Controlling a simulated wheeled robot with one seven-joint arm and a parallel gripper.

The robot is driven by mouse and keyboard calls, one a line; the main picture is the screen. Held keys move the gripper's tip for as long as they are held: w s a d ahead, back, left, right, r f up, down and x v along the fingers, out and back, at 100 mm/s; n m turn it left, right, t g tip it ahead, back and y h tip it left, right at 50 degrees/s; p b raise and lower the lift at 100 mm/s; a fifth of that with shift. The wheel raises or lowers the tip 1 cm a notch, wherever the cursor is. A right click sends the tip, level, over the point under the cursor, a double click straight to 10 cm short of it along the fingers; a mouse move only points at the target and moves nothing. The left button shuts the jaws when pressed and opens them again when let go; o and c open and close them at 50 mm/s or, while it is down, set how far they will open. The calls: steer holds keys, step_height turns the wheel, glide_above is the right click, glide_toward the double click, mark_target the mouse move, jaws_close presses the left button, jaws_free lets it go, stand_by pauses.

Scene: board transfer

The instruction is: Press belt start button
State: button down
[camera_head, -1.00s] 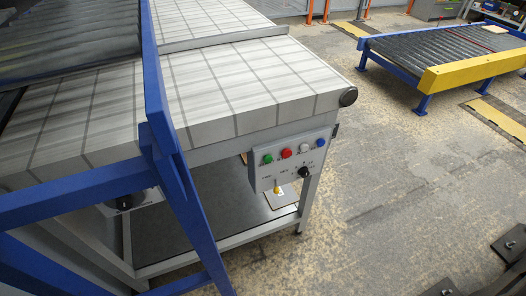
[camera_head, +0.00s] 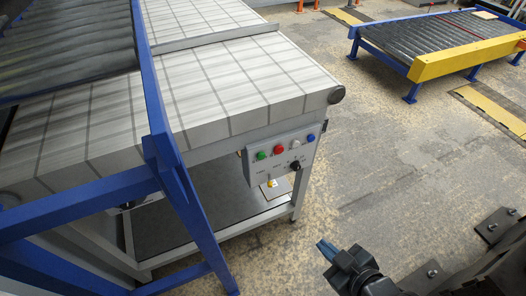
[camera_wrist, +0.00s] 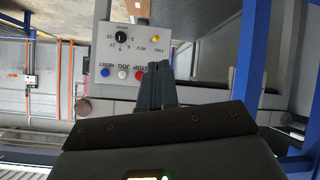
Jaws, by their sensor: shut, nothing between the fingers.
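The grey control panel (camera_head: 280,172) is on the front of the conveyor table. It bears a green button (camera_head: 261,155), a red button (camera_head: 279,149), a white button (camera_head: 297,142), a blue button (camera_head: 311,138) and a black knob (camera_head: 295,165). My gripper (camera_head: 326,249) is shut and empty, below and right of the panel, apart from it. In the wrist view the panel (camera_wrist: 105,50) appears upside down, with the red STOP button (camera_wrist: 138,75) just left of my shut fingers (camera_wrist: 158,72). The green button is not visible there, and the fingers cover part of the panel.
A blue frame post (camera_head: 152,100) stands left of the panel, in front of the conveyor table (camera_head: 240,85). A roller conveyor with a yellow end (camera_head: 465,58) stands at the upper right. Dark metal parts (camera_head: 490,250) are at the lower right. Open floor lies between.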

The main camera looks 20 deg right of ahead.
mark_target(261, 156)
steer(key=w+a+n+g+y+p, duration=0.1)
steer(key=w+n+g+y+p, duration=0.1)
steer(key=w, duration=1.5)
steer(key=shift+w+a+r+n+y+p, duration=0.2)
steer(key=shift+w+a+n+y+p, duration=0.25)
steer(key=shift+n, duration=0.45)
steer(key=shift+d, duration=0.1)
steer(key=w+b, duration=0.3)
steer(key=w, duration=0.5)
steer(key=shift+w, duration=0.3)
steer(key=shift+w, duration=0.2)
steer(key=shift+w, duration=0.25)
steer(key=shift+w+b, duration=0.4)
stand_by(1.0)
steer(key=shift+s, duration=0.1)
steer(key=shift+s+p, duration=0.4)
steer(key=shift+s, duration=0.35)
